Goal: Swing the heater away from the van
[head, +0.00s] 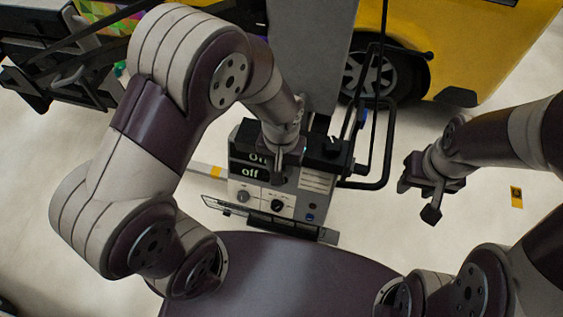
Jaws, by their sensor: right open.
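The heater's control box (275,200) stands in the middle of the head view, with "off" displays, knobs and a vented side. A tall grey panel (312,45) rises behind it, and a black tubular handle frame (385,150) stands at its right. The yellow van (480,45) is behind at the upper right, its wheel (375,75) close to the panel and frame. My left gripper (283,168) is over the box's top front edge; its jaw gap and any contact are unclear. My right gripper (419,199) is open and empty, right of the handle frame and apart from it.
A dark rack or cart (50,75) with a colourful patterned sheet (110,20) stands at the upper left. A yellow floor marker (516,197) lies at the right. The pale floor between the box and that marker is largely clear.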

